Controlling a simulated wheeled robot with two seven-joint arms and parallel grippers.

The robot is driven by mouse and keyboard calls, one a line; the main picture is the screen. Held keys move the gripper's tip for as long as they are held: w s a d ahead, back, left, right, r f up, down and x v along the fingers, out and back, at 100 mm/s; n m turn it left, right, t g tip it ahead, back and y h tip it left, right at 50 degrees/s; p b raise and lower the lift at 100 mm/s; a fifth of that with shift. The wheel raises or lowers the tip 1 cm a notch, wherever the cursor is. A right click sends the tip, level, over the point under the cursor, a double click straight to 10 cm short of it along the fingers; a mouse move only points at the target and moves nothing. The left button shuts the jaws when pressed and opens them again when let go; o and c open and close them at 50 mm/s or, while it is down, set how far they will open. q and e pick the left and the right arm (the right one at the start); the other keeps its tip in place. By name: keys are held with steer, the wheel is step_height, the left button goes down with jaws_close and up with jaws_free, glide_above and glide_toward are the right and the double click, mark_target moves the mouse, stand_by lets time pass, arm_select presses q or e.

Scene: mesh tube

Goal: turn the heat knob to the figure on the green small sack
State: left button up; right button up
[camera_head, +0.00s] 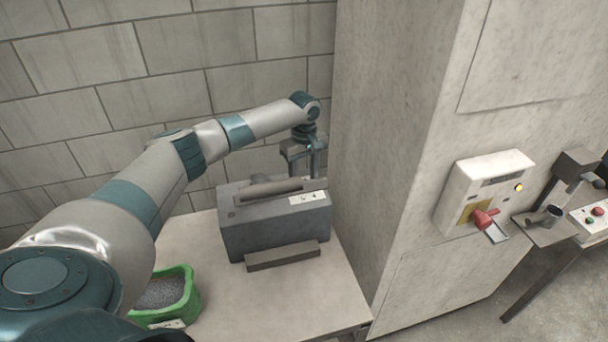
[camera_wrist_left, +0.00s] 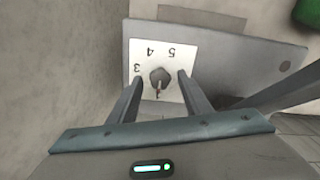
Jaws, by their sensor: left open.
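The heat knob (camera_wrist_left: 160,77) is a small dark knob on a white dial plate (camera_wrist_left: 176,52), where 3, 4 and 5 can be read, turned in the picture. The plate (camera_head: 308,198) is on the grey box (camera_head: 272,232). My left gripper (camera_wrist_left: 160,75) is open, its fingers on either side of the knob, with gaps visible; in the head view it (camera_head: 303,172) hangs over the box's right end. The green small sack (camera_head: 186,302) stands open at the lower left, with grey grains inside. Its white label (camera_head: 168,324) is too small to read. My right gripper is not in view.
The box stands on a pale table (camera_head: 285,312) beside a wall and a large pale cabinet (camera_head: 390,120). A bench with a button box (camera_head: 592,217) is at far right.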

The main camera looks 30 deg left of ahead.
arm_select(q)
steer(key=shift+f, duration=0.1)
steer(key=shift+c, duration=0.2)
steer(key=c, duration=1)
steer(key=shift+m, duration=0.5)
steer(key=m, duration=0.8)
steer(key=shift+m, duration=0.3)
steer(key=m, duration=0.5)
steer(key=shift+m, duration=0.3)
steer(key=m, duration=0.4)
steer(key=shift+m, duration=0.4)
